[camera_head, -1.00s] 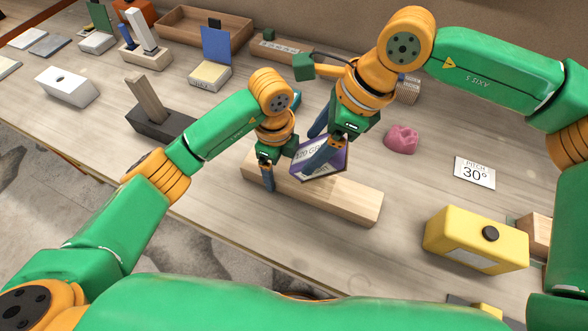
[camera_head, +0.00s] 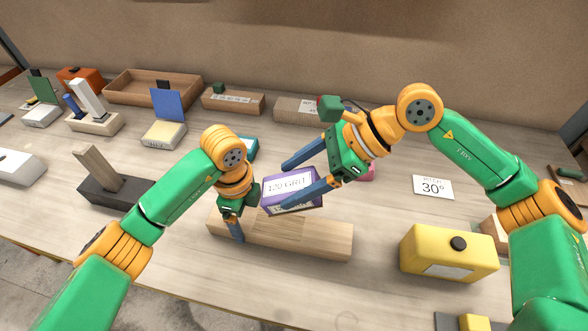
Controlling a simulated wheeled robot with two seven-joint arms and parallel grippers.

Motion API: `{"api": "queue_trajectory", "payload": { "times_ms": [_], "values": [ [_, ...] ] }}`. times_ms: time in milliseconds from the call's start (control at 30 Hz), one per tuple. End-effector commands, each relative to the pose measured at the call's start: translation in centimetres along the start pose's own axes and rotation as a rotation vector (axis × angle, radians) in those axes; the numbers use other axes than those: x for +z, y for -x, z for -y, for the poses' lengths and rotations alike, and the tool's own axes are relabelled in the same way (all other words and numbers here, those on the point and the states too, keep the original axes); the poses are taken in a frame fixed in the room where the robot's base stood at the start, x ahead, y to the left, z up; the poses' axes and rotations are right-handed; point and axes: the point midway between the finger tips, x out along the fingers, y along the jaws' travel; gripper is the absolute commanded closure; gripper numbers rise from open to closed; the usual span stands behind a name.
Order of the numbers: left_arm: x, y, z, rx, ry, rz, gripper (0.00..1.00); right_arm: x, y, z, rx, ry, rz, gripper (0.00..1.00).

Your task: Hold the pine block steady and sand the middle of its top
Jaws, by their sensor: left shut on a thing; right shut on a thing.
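The pine block (camera_head: 325,240) lies lengthwise on the bench in the head view. My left gripper (camera_head: 235,232) is shut on it near its left end, with a blue finger on the near side. A purple sanding block (camera_head: 308,201) labelled "120 GRIT" is held in my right gripper (camera_head: 286,186), whose blue fingers are shut on it. The sanding block is over the pine block's middle and far edge, tilted; I cannot tell whether it touches the top. A slightly different-toned patch (camera_head: 280,228) shows on the pine top just in front of it.
A yellow box (camera_head: 425,255) with a black knob stands to the right, below a "PITCH 30°" card (camera_head: 433,187). A dark block with a wooden upright (camera_head: 100,170) stands to the left. Wooden trays and boxes line the back. Bench in front of the pine block is clear.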

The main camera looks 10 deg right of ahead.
Motion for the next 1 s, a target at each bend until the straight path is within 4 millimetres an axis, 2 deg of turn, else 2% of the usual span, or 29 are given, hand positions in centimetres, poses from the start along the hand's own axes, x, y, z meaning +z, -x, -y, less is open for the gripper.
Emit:
{"api": "queue_trajectory", "payload": {
  "times_ms": [200,433,800,1000],
  "values": [
    [0.0,0.0,0.0,-0.001,0.0,-0.001,1.0,-0.6,1.1,-1.9,0.046,0.045,0.242,1.0],
    [0.0,0.0,0.0,-0.002,0.0,-0.001,1.0,-2.0,2.4,-2.3,0.009,0.033,0.36,1.0],
    [0.0,0.1,0.1,-0.003,0.0,-0.001,1.0,-4.6,0.1,-2.4,0.005,0.029,0.367,1.0],
    [0.0,0.1,0.1,-0.003,0.0,-0.001,1.0,-4.9,-0.2,-2.4,0.004,0.031,0.366,1.0]
  ]
}}
